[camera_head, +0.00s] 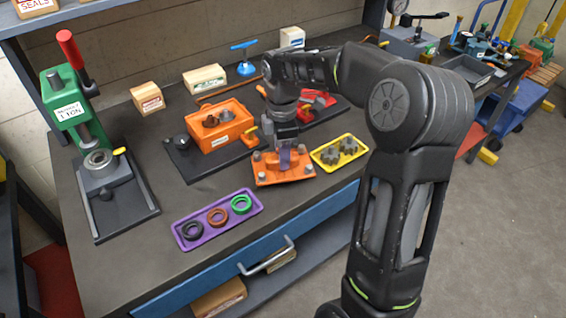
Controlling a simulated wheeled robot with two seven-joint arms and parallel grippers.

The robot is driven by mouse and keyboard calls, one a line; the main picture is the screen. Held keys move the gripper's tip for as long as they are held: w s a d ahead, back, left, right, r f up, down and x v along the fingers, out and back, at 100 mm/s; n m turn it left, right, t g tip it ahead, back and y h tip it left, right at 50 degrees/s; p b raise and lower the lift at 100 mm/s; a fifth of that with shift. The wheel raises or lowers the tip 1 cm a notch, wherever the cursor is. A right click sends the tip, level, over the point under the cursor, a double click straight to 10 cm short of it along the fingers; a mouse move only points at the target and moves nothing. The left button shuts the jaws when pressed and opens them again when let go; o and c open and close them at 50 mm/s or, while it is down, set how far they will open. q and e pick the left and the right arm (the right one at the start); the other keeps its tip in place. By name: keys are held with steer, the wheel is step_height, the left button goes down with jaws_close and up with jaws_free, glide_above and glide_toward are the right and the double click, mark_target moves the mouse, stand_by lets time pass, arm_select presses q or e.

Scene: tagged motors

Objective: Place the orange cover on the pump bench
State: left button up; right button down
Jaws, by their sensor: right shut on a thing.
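The orange cover (267,177) is a flat plate with grey bolt-like pieces at its corners, near the bench's front edge. My right gripper (286,152) points down over its middle and is shut on it. The fingertips and the grip point are partly hidden, and I cannot tell whether the cover touches the bench top. The dark pump bench (140,262) has a blue drawer front. An open orange housing (213,137) with dark round parts inside stands on a black plate behind the cover. My left gripper is not in view.
A purple tray (183,241) with three rings lies left of the cover. A yellow tray (361,155) with two gears lies close on its right. A green press (70,100) stands at the left. A red part (318,103) lies behind my arm. Bare bench shows around the purple tray.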

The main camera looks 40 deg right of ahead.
steer(key=shift+f+p, duration=0.3)
steer(key=shift+f, duration=1.5)
steer(key=shift+f, duration=0.1)
steer(key=c, duration=1)
jaws_free()
steer(key=shift+f, duration=0.1)
step_height(320, 180, up, 12)
steer(key=shift+r+b, duration=0.2)
steer(key=shift+b, duration=0.35)
